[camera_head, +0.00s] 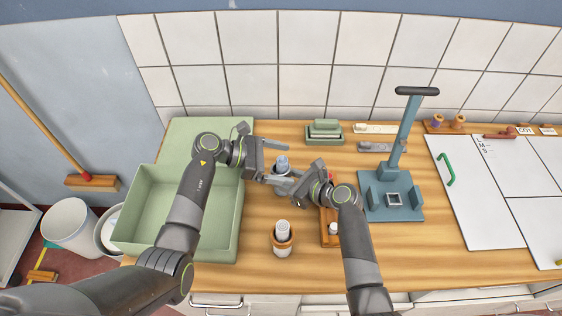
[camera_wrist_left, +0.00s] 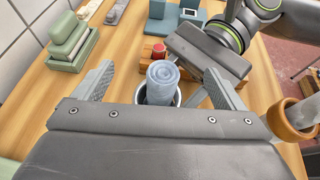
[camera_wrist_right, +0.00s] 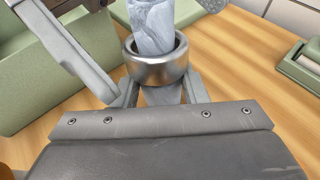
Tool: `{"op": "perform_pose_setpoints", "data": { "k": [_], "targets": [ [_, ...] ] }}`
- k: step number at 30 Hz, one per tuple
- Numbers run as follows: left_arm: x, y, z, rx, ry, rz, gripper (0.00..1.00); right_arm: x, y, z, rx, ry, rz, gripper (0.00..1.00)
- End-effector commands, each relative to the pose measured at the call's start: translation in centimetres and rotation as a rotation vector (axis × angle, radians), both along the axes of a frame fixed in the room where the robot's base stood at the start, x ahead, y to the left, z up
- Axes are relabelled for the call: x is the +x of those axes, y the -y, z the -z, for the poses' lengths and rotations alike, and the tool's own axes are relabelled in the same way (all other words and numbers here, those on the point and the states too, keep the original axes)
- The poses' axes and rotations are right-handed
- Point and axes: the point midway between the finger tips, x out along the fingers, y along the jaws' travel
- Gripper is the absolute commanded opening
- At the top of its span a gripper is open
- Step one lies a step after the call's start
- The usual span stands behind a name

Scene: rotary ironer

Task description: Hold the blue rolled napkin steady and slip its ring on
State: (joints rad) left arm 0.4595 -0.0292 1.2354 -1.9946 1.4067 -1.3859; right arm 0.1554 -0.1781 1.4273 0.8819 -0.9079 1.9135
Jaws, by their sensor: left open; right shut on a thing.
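The blue rolled napkin (camera_head: 282,161) stands upright between my grippers; its coiled top (camera_wrist_left: 163,72) shows in the left wrist view. A shiny metal ring (camera_wrist_right: 158,68) sits around the napkin in the right wrist view, with napkin above and below it. My left gripper (camera_head: 288,165) is open, its fingers (camera_wrist_left: 160,88) on either side of the napkin and ring, apart from them. My right gripper (camera_wrist_right: 160,95) is shut on the napkin just below the ring.
A white roll in an orange-brown holder (camera_head: 283,240) stands in front. A green bin (camera_head: 180,205) is at left, a blue press stand (camera_head: 391,205) at right. Green blocks (camera_head: 324,131) lie behind. A wooden rack (camera_head: 329,229) is beside my right arm.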

Motion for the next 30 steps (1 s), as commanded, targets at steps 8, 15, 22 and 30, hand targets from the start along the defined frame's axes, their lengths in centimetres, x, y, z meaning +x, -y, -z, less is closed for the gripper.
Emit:
{"op": "perform_pose_setpoints", "data": {
  "k": [8,15,22,30],
  "targets": [
    [-0.3,0.1,0.1,-0.004,-0.007,0.007,0.97,0.1,0.0,0.0,0.0,0.001,0.002,0.28],
    [-0.3,0.2,0.1,-0.004,-0.008,0.008,0.97,0.1,0.0,0.0,-0.001,0.001,0.003,0.28],
    [-0.2,0.2,-1.4,-0.006,-0.006,0.009,0.97,0.1,0.0,0.0,0.0,0.001,0.002,0.28],
    [-0.2,0.1,-3.6,-0.002,-0.003,0.006,0.97,0.1,0.0,0.0,0.0,0.001,0.002,0.28]
  ]
}}
